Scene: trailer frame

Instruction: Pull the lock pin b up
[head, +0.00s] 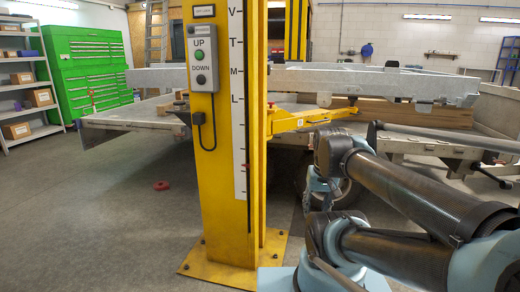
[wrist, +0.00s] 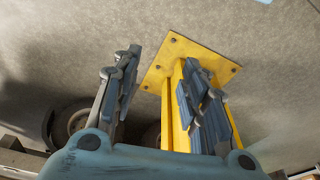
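I cannot make out lock pin b for certain in either view. A small red part (head: 271,103) shows beside the yellow lift column (head: 216,130), near the root of the yellow lift arm (head: 310,120); I cannot tell whether it is a pin. The lift arm reaches right under the trailer frame (head: 300,84). My gripper (wrist: 160,64) shows in the wrist view with its two blue-grey fingers wide apart and nothing between them. It points down towards the column's yellow base plate (wrist: 182,56). In the head view, my arm's links partly hide the gripper.
A control box (head: 201,58) with UP and DOWN buttons is on the column. Wheels (wrist: 78,118) stand on the floor left of the fingers in the wrist view. A red object (head: 161,186) lies on open floor to the left. Green cabinets (head: 92,70) stand behind.

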